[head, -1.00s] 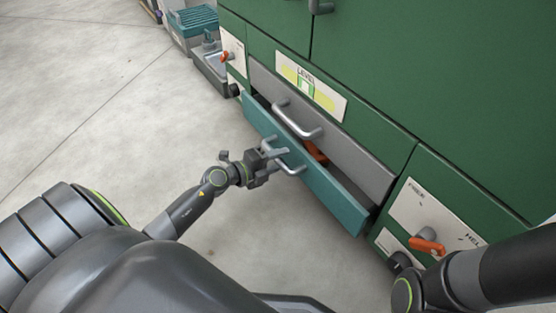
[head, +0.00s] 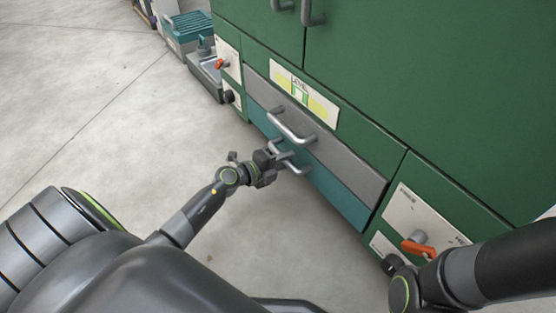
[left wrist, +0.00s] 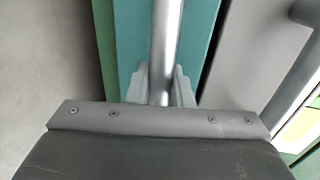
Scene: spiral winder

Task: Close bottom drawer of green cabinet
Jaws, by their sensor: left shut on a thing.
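The green cabinet (head: 400,90) stands across the right of the head view. Its bottom drawer (head: 340,192) has a teal front, which looks flush or nearly flush with the grey drawer (head: 345,153) above; a small gap cannot be ruled out. My left gripper (head: 277,158) is shut on the bottom drawer's handle (head: 296,168). In the left wrist view the fingers (left wrist: 158,88) sit on both sides of the handle bar (left wrist: 166,40), in front of the teal front (left wrist: 133,45). My right arm comes in at lower right, with its gripper out of view.
Panels with orange knobs (head: 418,247) flank the drawers. The grey drawer's handle (head: 292,127) sticks out just above my left gripper. A teal crate (head: 190,27) and a grey tray (head: 207,72) stand beyond the cabinet's far end. The floor (head: 90,110) at left is clear.

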